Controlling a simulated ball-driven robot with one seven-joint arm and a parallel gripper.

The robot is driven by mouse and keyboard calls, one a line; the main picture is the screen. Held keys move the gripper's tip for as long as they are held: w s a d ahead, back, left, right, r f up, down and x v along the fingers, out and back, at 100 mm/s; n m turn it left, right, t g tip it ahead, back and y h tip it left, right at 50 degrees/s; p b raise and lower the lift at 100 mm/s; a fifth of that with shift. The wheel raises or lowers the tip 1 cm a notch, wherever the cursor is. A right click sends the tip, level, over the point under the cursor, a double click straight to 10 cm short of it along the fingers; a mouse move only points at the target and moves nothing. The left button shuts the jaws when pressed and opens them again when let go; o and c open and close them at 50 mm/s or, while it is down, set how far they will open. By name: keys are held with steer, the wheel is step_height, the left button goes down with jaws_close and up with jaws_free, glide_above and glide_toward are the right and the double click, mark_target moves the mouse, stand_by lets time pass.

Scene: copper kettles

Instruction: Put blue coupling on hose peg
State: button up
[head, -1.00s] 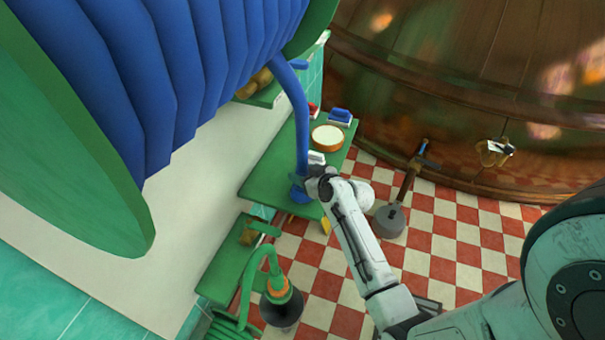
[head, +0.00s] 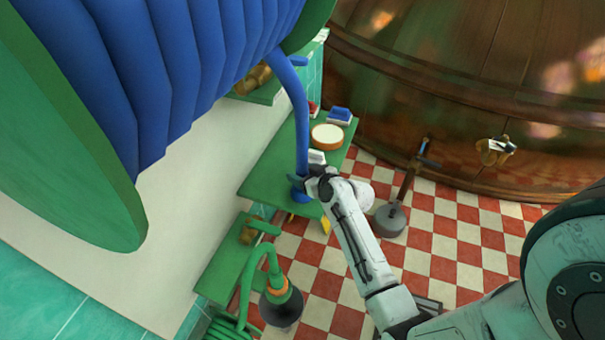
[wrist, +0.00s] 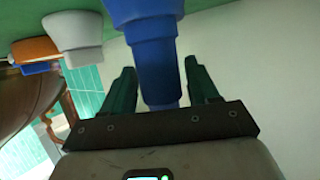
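The blue coupling (head: 301,195) is at the lower end of a blue hose (head: 301,130), over the green shelf in the head view. My gripper (head: 301,184) is at it. In the wrist view the coupling (wrist: 155,60) lies between the two dark green fingers of my gripper (wrist: 160,75). The fingers stand on either side of it, with a narrow gap showing on the right, so they look open around it. I cannot clearly make out the hose peg in either view.
A green shelf (head: 262,170) holds a round tub with a pale top (head: 327,136) and a blue-topped block (head: 339,115). A large blue hose reel (head: 170,70) fills the upper left. A green hose with a dark bell-shaped end (head: 281,306) is below. A copper kettle (head: 430,80) stands behind.

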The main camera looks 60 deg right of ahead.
steer(key=o, duration=0.3)
steer(key=shift+f, duration=0.1)
steer(key=v, duration=1.1)
steer(key=shift+w+a, duration=0.1)
steer(key=shift+a, duration=0.05)
steer(key=a+f+n+g+y+p, duration=0.1)
steer(key=a+n+g+y+p, duration=0.3)
steer(key=a, duration=1.1)
steer(key=s+a+g, duration=0.2)
steer(key=s+a, duration=0.1)
steer(key=s, duration=0.1)
steer(key=s+a+r+g+p, duration=0.1)
steer(key=s+a+g, duration=0.2)
steer(key=s+a+r+g+p, duration=0.1)
steer(key=s+a+g, duration=0.1)
steer(key=s+a, duration=0.1)
steer(key=shift+s+r+g+y, duration=0.2)
steer(key=shift+s+g+y, duration=0.1)
steer(key=shift+s, duration=0.5)
